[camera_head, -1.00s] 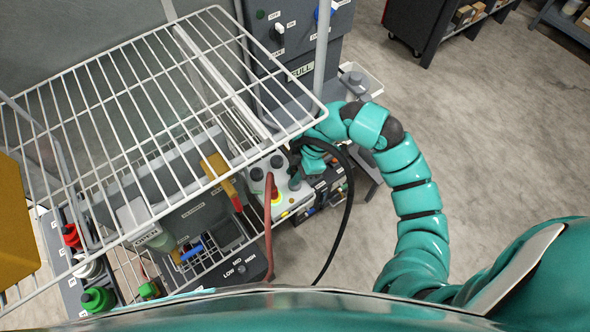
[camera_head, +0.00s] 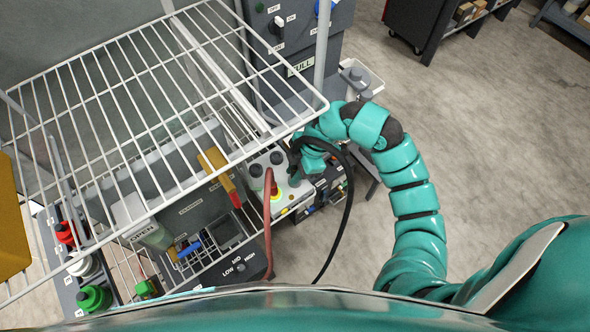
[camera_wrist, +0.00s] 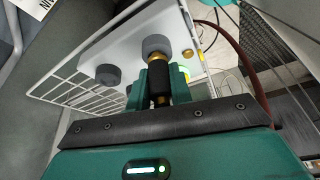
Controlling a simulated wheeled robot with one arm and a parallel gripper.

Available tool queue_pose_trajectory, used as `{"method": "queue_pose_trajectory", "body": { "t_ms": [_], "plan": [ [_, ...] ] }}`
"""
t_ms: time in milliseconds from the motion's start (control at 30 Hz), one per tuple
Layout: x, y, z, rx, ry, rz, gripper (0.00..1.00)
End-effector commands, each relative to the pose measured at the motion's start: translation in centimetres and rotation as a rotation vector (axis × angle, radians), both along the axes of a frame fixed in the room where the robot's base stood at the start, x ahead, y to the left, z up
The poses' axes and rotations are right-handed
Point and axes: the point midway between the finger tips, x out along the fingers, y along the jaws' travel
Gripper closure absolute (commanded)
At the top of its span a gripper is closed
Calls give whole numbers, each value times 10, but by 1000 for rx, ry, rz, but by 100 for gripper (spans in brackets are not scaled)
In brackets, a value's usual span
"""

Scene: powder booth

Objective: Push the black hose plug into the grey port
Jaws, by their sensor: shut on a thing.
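My gripper (camera_wrist: 160,85) is shut on the black hose plug (camera_wrist: 160,82), gripping its dark body between the green fingers in the wrist view. A brass end of the plug points at the round grey port (camera_wrist: 156,43) on the white block (camera_wrist: 128,40). The plug lines up with the port and its brass tip meets or nearly meets the port's edge; I cannot tell if it is inside. In the head view my gripper is at the right side of the white block (camera_head: 282,206), largely hidden by my arm. The black hose (camera_head: 347,215) loops down from it.
A white wire shelf (camera_head: 150,110) overhangs the left side. Other round grey sockets (camera_head: 256,170) sit on the block. A red hose (camera_head: 267,235) runs close by on the left. Open floor (camera_head: 490,140) lies to the right.

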Motion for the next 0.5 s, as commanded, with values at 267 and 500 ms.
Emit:
{"method": "queue_pose_trajectory", "body": {
  "t_ms": [267, 500],
  "plan": [
    [0, 0, -3, 0, 0, 0, 100],
    [0, 0, -6, 0, 0, 0, 100]
  ]
}}
